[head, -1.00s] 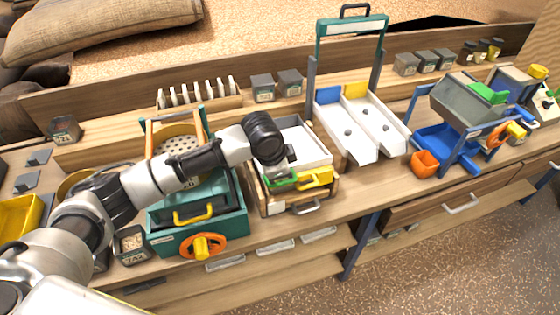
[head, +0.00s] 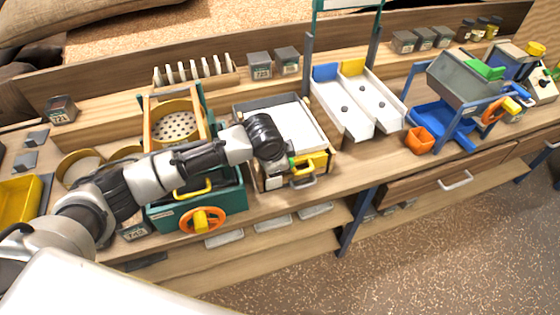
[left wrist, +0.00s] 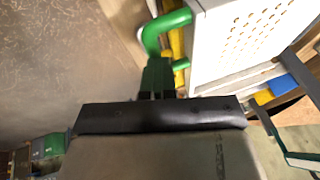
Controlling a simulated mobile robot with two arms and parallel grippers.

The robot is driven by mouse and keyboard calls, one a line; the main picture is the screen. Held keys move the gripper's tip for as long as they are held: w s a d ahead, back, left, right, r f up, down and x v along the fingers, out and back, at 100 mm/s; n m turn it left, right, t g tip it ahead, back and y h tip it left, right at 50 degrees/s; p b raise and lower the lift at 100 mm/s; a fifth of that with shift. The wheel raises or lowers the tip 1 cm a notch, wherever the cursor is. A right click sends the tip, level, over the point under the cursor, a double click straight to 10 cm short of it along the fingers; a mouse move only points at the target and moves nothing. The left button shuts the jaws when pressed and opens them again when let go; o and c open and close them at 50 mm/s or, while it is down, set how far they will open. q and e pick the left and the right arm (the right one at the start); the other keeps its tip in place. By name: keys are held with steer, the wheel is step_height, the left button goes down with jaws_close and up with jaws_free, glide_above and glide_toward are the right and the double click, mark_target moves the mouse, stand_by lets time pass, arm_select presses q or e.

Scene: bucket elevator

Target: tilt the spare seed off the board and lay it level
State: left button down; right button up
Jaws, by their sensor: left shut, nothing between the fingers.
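A white board (head: 298,122) lies in a wooden-framed box on the bench in the head view. In the left wrist view, the white board (left wrist: 245,40) shows its perforated face and a green handle (left wrist: 165,30) at its edge. My left gripper (head: 291,164) is at the front edge of the board, in front of the box. In the left wrist view, its fingers (left wrist: 158,76) are shut and empty, close to the green handle; I cannot tell whether they touch it. I cannot make out any seed on the board. My right gripper is not in view.
A teal box with an orange wheel (head: 203,219) stands left of the board. White chutes (head: 345,110) under a teal-topped frame stand to its right. A yellow part (head: 312,160) is beside my gripper.

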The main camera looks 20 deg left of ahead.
arm_select(q)
steer(key=r+p, duration=0.4)
steer(key=p, duration=0.1)
steer(key=shift+w+a+r, duration=0.2)
steer(key=shift+w+a, duration=0.05)
steer(key=shift+w, duration=0.1)
steer(key=s+d+b+v, duration=0.1)
steer(key=b+v, duration=0.1)
steer(key=v, duration=0.7)
steer(key=s+d+f+n+h, duration=0.2)
steer(key=s+d+f+n, duration=0.15)
steer(key=s+f, duration=0.5)
steer(key=s+a+f+n+y, duration=0.2)
steer(key=s+a+n, duration=0.25)
steer(key=s, duration=0.45)
steer(key=s+a+f+n+y, duration=0.1)
steer(key=s+a+f+n, duration=0.15)
steer(key=s+a, duration=0.5)
step_height(320, 180, down, 26)
steer(key=s+d+g+b, duration=0.1)
steer(key=s+d+g, duration=0.1)
steer(key=s+a+f+g+b, duration=0.1)
steer(key=s+a+f, duration=0.2)
steer(key=s+f, duration=1.3)
steer(key=shift+f+y, duration=0.3)
steer(key=shift+f, duration=0.3)
